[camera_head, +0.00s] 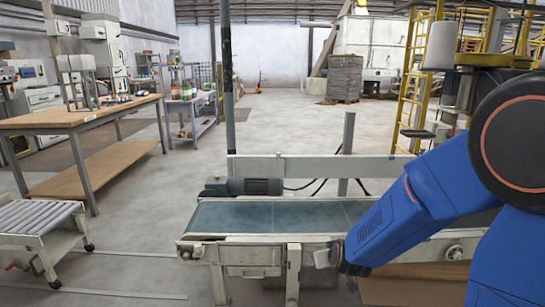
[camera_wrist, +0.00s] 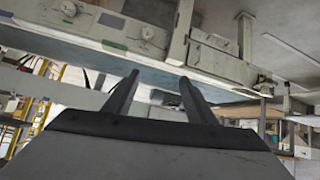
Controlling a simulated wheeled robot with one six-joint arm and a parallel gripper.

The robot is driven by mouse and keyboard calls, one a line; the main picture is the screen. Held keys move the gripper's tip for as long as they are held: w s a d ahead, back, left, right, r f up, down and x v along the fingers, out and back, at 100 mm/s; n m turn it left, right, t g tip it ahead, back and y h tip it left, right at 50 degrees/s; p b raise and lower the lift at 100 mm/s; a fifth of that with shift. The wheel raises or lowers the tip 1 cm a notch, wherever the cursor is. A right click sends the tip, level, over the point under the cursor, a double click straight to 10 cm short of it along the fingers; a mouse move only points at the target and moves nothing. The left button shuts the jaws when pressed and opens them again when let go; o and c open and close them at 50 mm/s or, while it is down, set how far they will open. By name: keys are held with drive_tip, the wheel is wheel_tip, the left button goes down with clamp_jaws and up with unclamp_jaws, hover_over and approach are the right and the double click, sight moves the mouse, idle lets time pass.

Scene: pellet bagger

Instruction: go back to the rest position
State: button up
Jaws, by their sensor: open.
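My gripper (camera_wrist: 158,80) shows in the wrist view with its two dark fingers spread apart and nothing between them. Beyond the fingers is the side frame (camera_wrist: 140,35) of the conveyor, seen tilted. In the head view my blue arm reaches in from the right and down to the near side of the conveyor (camera_head: 225,246). The fingers cannot be made out in the head view. The conveyor's blue-green belt (camera_head: 275,213) is bare where it shows; my arm hides its right part.
A roller stand (camera_head: 40,215) is at the left. A wooden-topped workbench (camera_head: 80,115) stands behind it. A yellow ladder frame (camera_head: 408,75) rises at the right, behind the conveyor. A thin dark post (camera_head: 228,80) stands behind the belt. Open floor (camera_head: 280,120) lies beyond.

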drive_tip(key=s+d+r+g, duration=0.35)
drive_tip(key=s+r, duration=0.75)
drive_tip(key=s, duration=0.4)
drive_tip(key=s+d+r+m+g, duration=0.1)
drive_tip(key=s+d+r, duration=0.1)
drive_tip(key=s, duration=0.8)
drive_tip(key=s+d+r+m, duration=0.1)
drive_tip(key=s+d, duration=0.4)
drive_tip(key=s, duration=0.5)
drive_tip(key=shift+d+r+g+h, duration=0.25)
drive_tip(key=shift+r+g+h, duration=0.1)
drive_tip(key=shift+r+h, duration=0.1)
